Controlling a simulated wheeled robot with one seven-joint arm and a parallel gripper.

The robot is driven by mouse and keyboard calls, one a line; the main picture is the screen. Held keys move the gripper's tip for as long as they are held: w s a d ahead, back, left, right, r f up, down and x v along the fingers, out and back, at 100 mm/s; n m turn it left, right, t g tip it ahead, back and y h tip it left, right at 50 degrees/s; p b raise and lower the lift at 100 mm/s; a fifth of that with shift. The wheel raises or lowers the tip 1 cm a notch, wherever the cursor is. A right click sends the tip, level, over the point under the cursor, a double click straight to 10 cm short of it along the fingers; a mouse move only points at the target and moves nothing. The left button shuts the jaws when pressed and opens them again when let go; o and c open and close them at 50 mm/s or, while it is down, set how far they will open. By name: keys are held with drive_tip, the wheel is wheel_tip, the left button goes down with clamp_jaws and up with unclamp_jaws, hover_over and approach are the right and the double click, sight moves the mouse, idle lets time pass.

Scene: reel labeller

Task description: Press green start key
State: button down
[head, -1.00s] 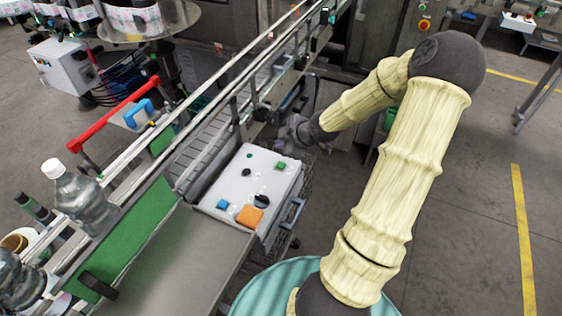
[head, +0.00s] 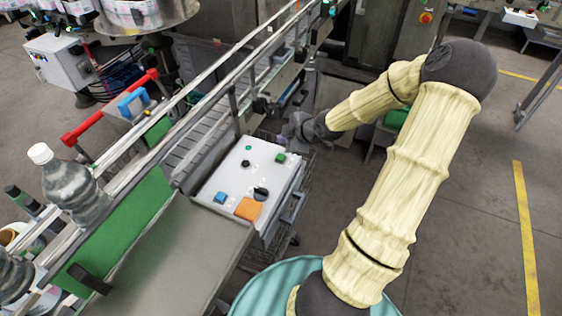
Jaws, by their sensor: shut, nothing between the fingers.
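The green start key (head: 280,157) is a small square green button near the upper right corner of a white control panel (head: 228,180). My gripper (head: 293,129) shows small and dark at the end of my arm, just above and slightly right of the key in the picture. It is shut and empty. Its fingertips are too small to make out clearly, and I cannot tell its height over the panel. The key is in plain sight, and the gripper appears apart from it.
The panel also bears a blue key (head: 220,197), an orange key (head: 248,209), a black knob (head: 261,194), a black button (head: 245,164) and a small green round spot (head: 249,147). Conveyor rails (head: 215,88) run behind. A bottle (head: 70,185) stands left. Floor at right is open.

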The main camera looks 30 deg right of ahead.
sight(284, 158)
drive_tip(key=shift+f+b, duration=1.75)
drive_tip(key=shift+f, duration=0.75)
drive_tip(key=shift+f, duration=0.15)
drive_tip(key=shift+f, duration=0.25)
drive_tip(key=shift+f+b, duration=0.5)
idle(0.7)
drive_tip(key=shift+r, duration=0.15)
drive_tip(key=shift+r+p, duration=0.8)
drive_tip(key=shift+p, duration=0.25)
wheel_tip(284, 158, up, 5)
drive_tip(key=p, duration=0.5)
